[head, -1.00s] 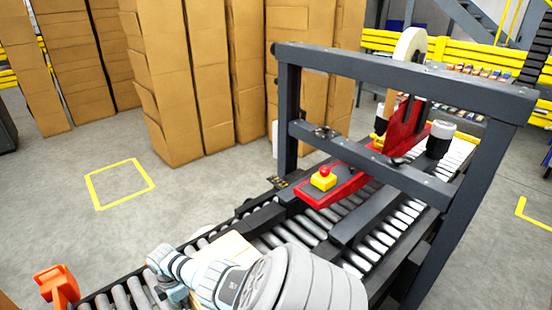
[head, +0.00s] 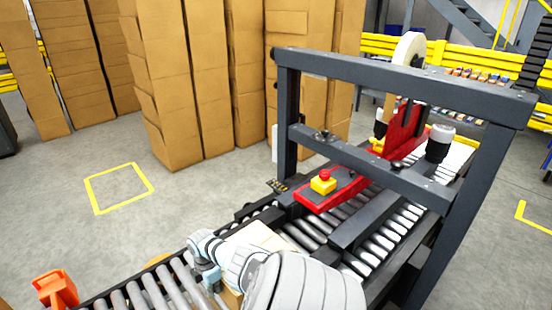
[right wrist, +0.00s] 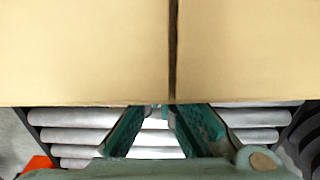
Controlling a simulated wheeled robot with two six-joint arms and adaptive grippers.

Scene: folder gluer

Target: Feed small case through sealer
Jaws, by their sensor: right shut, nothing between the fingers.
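The small case (head: 262,236) is a tan cardboard box on the roller conveyor, just before the sealer, partly hidden by my right arm. In the right wrist view the case (right wrist: 80,55) fills the upper half, with a dark seam down its middle. My right gripper (right wrist: 160,110) is shut and empty, its teal fingertips at the case's near edge; whether they touch is unclear. In the head view it is low at the near side of the case, its fingers mostly hidden. The sealer (head: 400,78) is a dark frame with a red tape head (head: 402,130). My left gripper is not in view.
The conveyor rollers (head: 150,292) run from lower left into the sealer. A yellow box with a red button (head: 323,183) sits on the sealer. An orange piece (head: 56,288) stands at the conveyor's left end. Tall carton stacks (head: 170,90) stand behind; a yellow-marked floor square (head: 120,187) is empty.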

